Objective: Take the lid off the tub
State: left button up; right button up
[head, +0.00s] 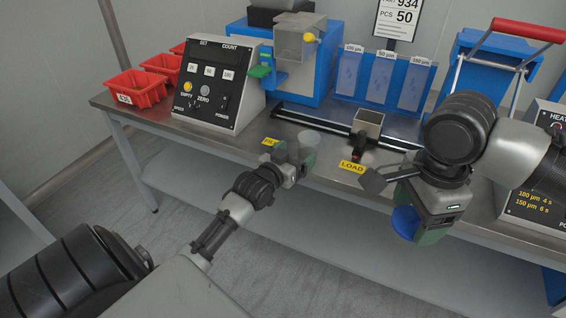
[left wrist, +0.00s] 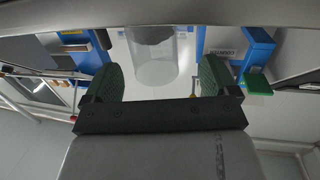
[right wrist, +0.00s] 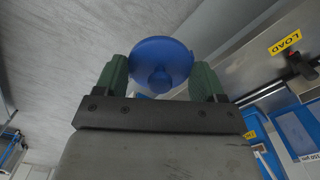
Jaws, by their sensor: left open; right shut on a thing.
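The clear tub (head: 309,141) stands uncovered near the table's front edge, beside a yellow label. My left gripper (head: 295,158) is open with its green fingers at the tub. In the left wrist view the tub (left wrist: 157,72) shows between the two spread fingers, with dark grey material seen through it. The blue round lid (head: 405,222) is apart from the tub, in my right gripper (head: 418,218), off to the right in front of the table. The right wrist view shows the lid (right wrist: 160,58) with its knob between the green fingers.
A metal hopper box (head: 368,123) stands on a rail behind the LOAD label (head: 352,167). A control panel (head: 217,85) and red bins (head: 136,88) are at the left. Blue bins (head: 383,78) stand at the back. A heater panel (head: 535,190) is at the right.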

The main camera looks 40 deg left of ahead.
pick_arm(q)
jog(key=s, duration=0.6)
jog(key=s+d+f+g, duration=0.2)
jog(key=s+f+g, duration=0.1)
jog(key=f, duration=0.7)
jog(key=s+d+f+g, duration=0.2)
jog(key=s+f+g, duration=0.15)
jog(key=f, duration=0.65)
jog(key=s+d+f+g, duration=0.2)
jog(key=s+f, duration=0.2)
jog(key=f, duration=0.5)
jog(key=s+d+f+m+g, duration=0.1)
jog(key=s+d+f+g, duration=0.2)
jog(key=s+d+f, duration=0.2)
jog(key=s+d+f+m+g, duration=0.1)
jog(key=s+d+f+g, duration=0.3)
jog(key=s+f, duration=0.8)
jog(key=s, duration=0.5)
jog(key=shift+d+f+m+h, duration=0.15)
jog(key=shift+d+m+h, duration=0.2)
jog(key=shift+m+h, duration=0.05)
